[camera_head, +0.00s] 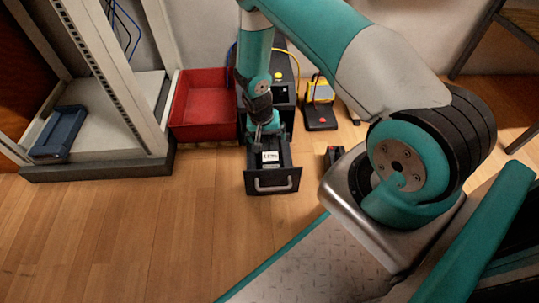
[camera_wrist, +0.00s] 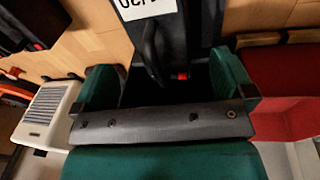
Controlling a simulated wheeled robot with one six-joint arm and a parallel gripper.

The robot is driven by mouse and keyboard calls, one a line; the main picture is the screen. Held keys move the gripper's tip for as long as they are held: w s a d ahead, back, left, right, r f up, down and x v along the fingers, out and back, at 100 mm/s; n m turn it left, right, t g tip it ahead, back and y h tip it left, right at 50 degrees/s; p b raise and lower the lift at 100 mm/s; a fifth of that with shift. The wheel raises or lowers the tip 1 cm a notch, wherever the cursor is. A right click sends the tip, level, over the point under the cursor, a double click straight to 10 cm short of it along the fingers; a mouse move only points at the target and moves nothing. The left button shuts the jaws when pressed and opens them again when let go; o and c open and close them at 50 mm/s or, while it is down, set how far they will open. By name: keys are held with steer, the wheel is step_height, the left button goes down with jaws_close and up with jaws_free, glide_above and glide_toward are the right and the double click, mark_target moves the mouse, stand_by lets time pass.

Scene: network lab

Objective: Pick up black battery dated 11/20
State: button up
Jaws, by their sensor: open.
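A black battery (camera_head: 270,166) with a white label sits in the pulled-out drawer of a black cabinet. The label is too small to read in the head view. In the wrist view its printing is upside down and partly cut off at the top edge, and fits 11/20. A black battery handle (camera_wrist: 151,48) shows below the label. My gripper (camera_head: 264,132) is over the back of the drawer, pointing down. In the wrist view my gripper (camera_wrist: 168,85) is open, with its green fingers on either side of the dark handle area; I cannot tell whether they touch it.
The drawer front (camera_head: 273,181) has a metal handle. A red bin (camera_head: 203,105) stands left of the cabinet, beside a metal rack (camera_head: 105,110) holding a blue tray (camera_head: 58,132). A yellow and black device (camera_head: 320,100) and a small black item (camera_head: 334,155) are on the right. Floor in front is clear.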

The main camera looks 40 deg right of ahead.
mark_target(269, 150)
steer(key=f+b, duration=0.1)
steer(key=f, duration=0.1)
steer(key=f+b, duration=0.1)
steer(key=f, duration=0.1)
steer(key=shift+s+d, duration=0.15)
steer(key=shift+d, duration=0.05)
steer(key=shift+c, duration=0.5)
steer(key=shift+r, duration=0.1)
jaws_close()
